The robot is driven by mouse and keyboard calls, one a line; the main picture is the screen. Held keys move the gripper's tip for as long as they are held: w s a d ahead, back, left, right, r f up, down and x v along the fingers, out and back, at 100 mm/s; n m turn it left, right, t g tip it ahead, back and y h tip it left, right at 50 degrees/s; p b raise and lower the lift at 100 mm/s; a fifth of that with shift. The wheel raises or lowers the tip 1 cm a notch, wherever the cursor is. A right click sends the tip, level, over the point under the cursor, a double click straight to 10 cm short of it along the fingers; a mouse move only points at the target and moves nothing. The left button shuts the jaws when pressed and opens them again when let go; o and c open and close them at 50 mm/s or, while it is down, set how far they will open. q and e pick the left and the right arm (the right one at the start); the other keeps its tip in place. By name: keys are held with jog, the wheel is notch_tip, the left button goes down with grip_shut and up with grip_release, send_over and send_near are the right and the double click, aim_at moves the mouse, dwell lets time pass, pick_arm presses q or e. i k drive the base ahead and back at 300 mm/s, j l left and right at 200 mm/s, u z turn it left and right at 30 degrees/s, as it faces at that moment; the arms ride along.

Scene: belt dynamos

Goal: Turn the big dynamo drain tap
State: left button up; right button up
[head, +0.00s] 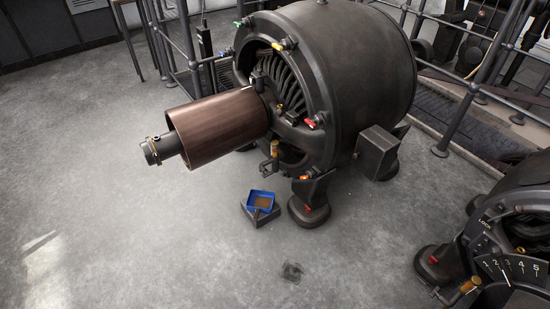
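The big dynamo (365,60) is a large dark metal drum at the upper middle, with a wide brown pulley (218,128) on its shaft pointing left. A small tap-like fitting with a brass-coloured handle (274,149) hangs low on its front, just below the pulley's right end; the handle looks roughly upright. A blue tray (262,192) with brown contents sits on a dark block on the floor below this fitting. Whether anything flows from it is too small to tell. Neither of my grippers is in view.
A second machine (515,215) with a numbered dial and a brass-tipped handle stands at the lower right. Metal railings (468,100) run behind and right of the big dynamo. The grey floor at left is clear.

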aim_at(266, 174)
jog(key=i+l+z, duration=0.25)
jog(key=i, duration=0.4)
jog(key=i+z, duration=0.25)
jog(key=i, duration=0.4)
